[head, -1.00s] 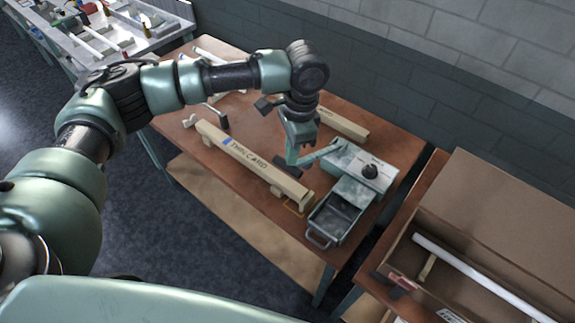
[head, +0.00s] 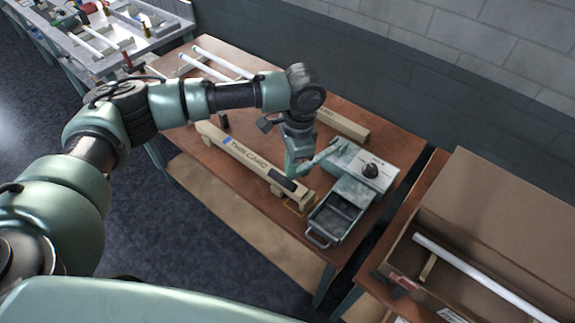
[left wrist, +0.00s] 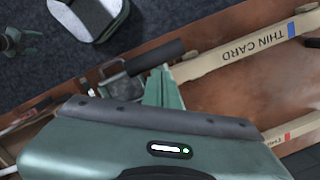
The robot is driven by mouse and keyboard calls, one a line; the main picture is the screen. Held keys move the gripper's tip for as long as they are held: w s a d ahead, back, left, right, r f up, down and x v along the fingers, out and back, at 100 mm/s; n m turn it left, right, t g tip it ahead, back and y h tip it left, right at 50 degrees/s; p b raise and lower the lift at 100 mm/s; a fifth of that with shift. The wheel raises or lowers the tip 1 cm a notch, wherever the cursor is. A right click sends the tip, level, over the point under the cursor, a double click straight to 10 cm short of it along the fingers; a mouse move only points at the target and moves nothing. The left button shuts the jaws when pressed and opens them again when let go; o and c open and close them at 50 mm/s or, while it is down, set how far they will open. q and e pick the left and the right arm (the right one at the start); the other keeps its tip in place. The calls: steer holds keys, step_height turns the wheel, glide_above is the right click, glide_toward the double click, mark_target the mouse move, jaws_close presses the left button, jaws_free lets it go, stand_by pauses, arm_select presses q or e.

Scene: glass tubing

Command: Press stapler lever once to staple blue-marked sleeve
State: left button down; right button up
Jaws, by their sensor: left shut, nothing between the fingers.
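The stapler (head: 352,192) is a grey-green box at the table's right end, with a black knob on top. Its lever has a black handle (head: 282,181), which also shows in the left wrist view (left wrist: 155,57). My left gripper (head: 294,172) is shut and empty, pointing down right beside the handle; I cannot tell whether they touch. The fingers also show in the left wrist view (left wrist: 160,76). The blue-marked sleeve (head: 245,158), lettered THIN CARD, lies along the table with its right end near the stapler. Its blue mark shows in the left wrist view (left wrist: 291,29).
Another sleeve (head: 342,124) lies behind; a red mark (left wrist: 287,136) shows in the left wrist view. White tubes (head: 222,62) lie at the far left of the table. An open carton (head: 500,210) with a tube stands at right. A wall runs behind.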

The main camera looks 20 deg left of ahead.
arm_select(q)
steer(key=shift+f, duration=0.25)
steer(key=shift+w+d+r, duration=0.15)
steer(key=shift+d, duration=0.1)
steer(key=shift+w+d+r+p, duration=0.2)
steer(key=shift+w+d, duration=0.2)
steer(key=shift+d, duration=0.15)
steer(key=shift+w+d+r+p, duration=0.1)
steer(key=shift+w+d+r, duration=0.05)
steer(key=shift+w+d, duration=0.3)
steer(key=shift+r, duration=0.1)
